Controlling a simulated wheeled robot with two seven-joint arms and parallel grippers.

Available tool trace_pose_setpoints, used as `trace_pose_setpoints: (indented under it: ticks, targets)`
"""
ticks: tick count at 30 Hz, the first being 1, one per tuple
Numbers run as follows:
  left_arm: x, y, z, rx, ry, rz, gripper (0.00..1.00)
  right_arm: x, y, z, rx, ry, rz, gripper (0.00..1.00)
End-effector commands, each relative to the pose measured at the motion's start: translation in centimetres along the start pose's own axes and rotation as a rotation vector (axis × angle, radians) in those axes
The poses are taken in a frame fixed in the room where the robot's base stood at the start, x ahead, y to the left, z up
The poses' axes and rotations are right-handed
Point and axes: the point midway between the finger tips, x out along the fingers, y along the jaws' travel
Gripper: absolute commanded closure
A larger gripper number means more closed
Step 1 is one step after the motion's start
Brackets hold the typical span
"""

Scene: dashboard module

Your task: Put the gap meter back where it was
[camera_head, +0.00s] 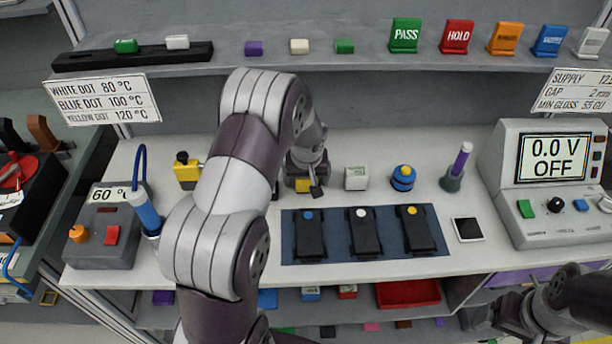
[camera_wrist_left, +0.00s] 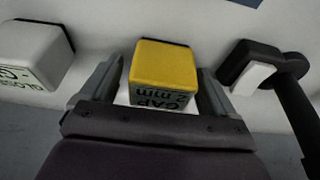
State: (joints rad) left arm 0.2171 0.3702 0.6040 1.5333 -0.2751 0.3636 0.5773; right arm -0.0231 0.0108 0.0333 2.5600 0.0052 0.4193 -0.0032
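The gap meter is a yellow block marked "GAP 2 mm"; in the head view it (camera_head: 303,186) stands at the back of the white bench, partly covered by my left gripper (camera_head: 306,176). In the left wrist view the gap meter (camera_wrist_left: 165,68) is between the two fingers of my left gripper (camera_wrist_left: 158,80). A narrow gap shows beside the left finger; the right finger is very close to the block. The fingers look open around it. My right gripper (camera_head: 520,312) is low at the right, dark and partly cut off, away from the meter.
A white gloss block (camera_head: 356,178) stands right of the gap meter. A blue mat (camera_head: 345,252) with several black pads lies in front. A black item with a white face (camera_wrist_left: 252,76) is on the other side. A voltage supply (camera_head: 548,205) stands right.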

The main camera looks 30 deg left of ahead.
Motion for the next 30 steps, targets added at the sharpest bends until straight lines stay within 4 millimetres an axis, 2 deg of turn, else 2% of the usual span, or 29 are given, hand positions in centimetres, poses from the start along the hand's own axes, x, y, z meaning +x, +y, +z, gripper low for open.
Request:
trace_pose_setpoints:
  ticks: [2, 5, 12, 15, 18, 20, 23, 25, 27, 30]
  targets:
    - [-0.6, 0.0, -0.2, 0.0, 0.001, 0.0, 0.11, -0.6, 0.0, -0.1, 0.0, 0.0, 0.0, 0.16]
    - [-2.0, 0.1, -0.2, 0.0, 0.004, 0.002, 0.11, -0.2, 0.0, 0.0, 0.0, 0.0, 0.0, 0.16]
    - [-8.4, 0.0, -0.2, 0.0, 0.004, 0.002, 0.11, 0.1, 0.0, 0.0, 0.0, 0.0, 0.0, 0.16]
    - [-10.4, 0.0, -0.2, 0.0, 0.003, 0.002, 0.11, 0.1, 0.0, 0.0, 0.0, 0.0, 0.0, 0.16]
    - [-11.7, 0.0, -0.1, 0.002, 0.001, 0.001, 0.11, 0.1, 0.0, 0.0, 0.0, 0.0, 0.0, 0.16]
    - [-12.2, 0.2, 0.7, 0.023, -0.009, 0.005, 0.11, 0.1, 0.0, 0.0, 0.0, 0.0, 0.0, 0.16]
    - [-13.0, 1.1, 5.0, 0.147, -0.054, 0.033, 0.11, 0.1, 0.0, 0.0, 0.0, 0.0, 0.0, 0.16]
    - [-13.6, 1.4, 9.4, 0.272, -0.091, 0.062, 0.11, 0.1, 0.0, 0.0, 0.0, 0.0, 0.0, 0.16]
    - [-14.2, 1.2, 13.6, 0.387, -0.124, 0.087, 0.11, 0.1, 0.0, 0.0, 0.0, 0.0, 0.0, 0.16]
    - [-14.6, 0.5, 18.0, 0.503, -0.157, 0.111, 0.11, 0.1, 0.0, 0.0, 0.0, 0.0, 0.0, 0.16]
